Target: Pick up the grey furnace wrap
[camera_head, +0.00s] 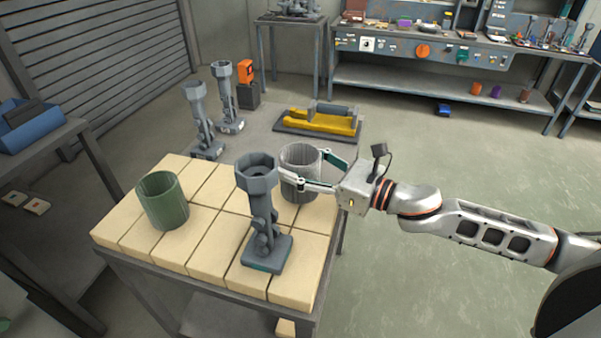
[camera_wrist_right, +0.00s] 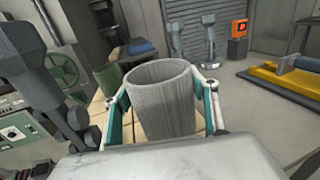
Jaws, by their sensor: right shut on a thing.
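The grey furnace wrap (camera_head: 300,163) is a ribbed, open-topped grey cylinder over the right back part of the brick-topped table. My right gripper (camera_head: 310,172) comes in from the right and is shut on it, one finger on each side. In the right wrist view the wrap (camera_wrist_right: 162,100) stands upright between the two teal-padded fingers of the gripper (camera_wrist_right: 163,112). I cannot tell whether its base touches the bricks. My left gripper is not in view.
A green cylinder (camera_head: 163,200) stands at the left of the brick-topped table (camera_head: 204,255). A dark grey clamp-like stand (camera_head: 262,215) stands close in front of the wrap. Two similar stands (camera_head: 203,120) and a yellow fixture (camera_head: 322,122) are behind. Open floor lies to the right.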

